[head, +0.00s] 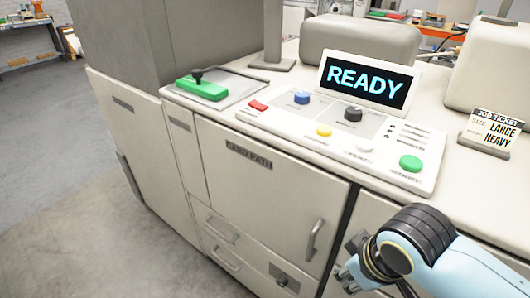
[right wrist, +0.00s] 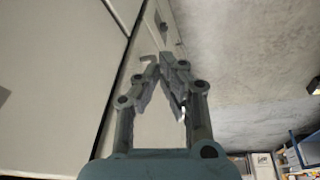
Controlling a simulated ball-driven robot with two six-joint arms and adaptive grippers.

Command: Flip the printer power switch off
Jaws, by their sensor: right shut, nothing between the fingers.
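The printer is a large off-white machine (head: 300,170) with a sloped control panel (head: 290,127) on top, and its screen (head: 367,81) reads READY. Low on its front, a small grey plate with a dark knob or switch (head: 283,278) sits under the card path door; I cannot tell its position. A green base with a black lever (head: 203,87) stands on the top left. No power label is legible. My right gripper (head: 345,275) is low in front of the cabinet, right of the small plate and apart from it. It is shut and empty, also in the right wrist view (right wrist: 163,65).
The card path door (head: 270,190) has a vertical handle (head: 314,240) near my right gripper. Two drawer handles are at lower left. Red (head: 258,106), blue (head: 302,97), yellow (head: 324,131) and green (head: 411,163) controls are on the panel. The floor at left (head: 60,190) is clear.

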